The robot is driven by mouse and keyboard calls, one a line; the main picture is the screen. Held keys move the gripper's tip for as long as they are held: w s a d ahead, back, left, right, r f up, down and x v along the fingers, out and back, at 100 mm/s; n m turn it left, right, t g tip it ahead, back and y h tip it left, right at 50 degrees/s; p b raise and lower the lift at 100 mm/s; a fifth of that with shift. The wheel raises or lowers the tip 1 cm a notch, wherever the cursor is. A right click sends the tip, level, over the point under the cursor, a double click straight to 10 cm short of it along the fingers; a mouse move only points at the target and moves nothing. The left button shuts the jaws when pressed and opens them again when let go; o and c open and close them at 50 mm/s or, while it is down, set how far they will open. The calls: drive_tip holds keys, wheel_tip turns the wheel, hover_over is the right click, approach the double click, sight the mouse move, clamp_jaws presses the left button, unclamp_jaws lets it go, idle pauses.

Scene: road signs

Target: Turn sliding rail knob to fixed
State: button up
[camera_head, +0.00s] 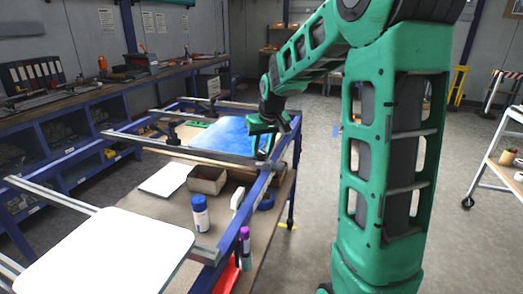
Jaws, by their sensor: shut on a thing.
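My gripper (266,142) is at the far end of my green arm, low over the right side of the blue rail frame. It is near the right end of a cross rail (205,152) that slides across the frame, beside a blue sign panel (222,134). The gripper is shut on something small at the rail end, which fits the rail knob. The knob itself is hidden by the fingers and too small to make out. Whether it is turned to fixed cannot be told.
A white sign panel (105,252) lies on the near rails. Below the frame, the table holds a cardboard box (207,180), a white bottle with a blue cap (200,214) and a purple-capped tube (245,247). A workbench (110,88) runs along the left wall.

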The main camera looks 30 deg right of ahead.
drive_tip(key=shift+w+a+m+g+h, duration=0.1)
drive_tip(key=shift+m+h, duration=0.15)
drive_tip(key=shift+m, duration=0.5)
drive_tip(key=shift+s+a+m+g+h, duration=0.1)
drive_tip(key=shift+m+h, duration=0.2)
drive_tip(key=shift+m, duration=0.5)
drive_tip(key=shift+w+a+m+g+h, duration=0.1)
drive_tip(key=shift+m+h, duration=0.15)
drive_tip(key=shift+m, duration=0.5)
drive_tip(key=o, duration=1)
drive_tip(key=v, duration=1)
drive_tip(key=shift+a+r, duration=0.15)
drive_tip(key=shift+r, duration=0.2)
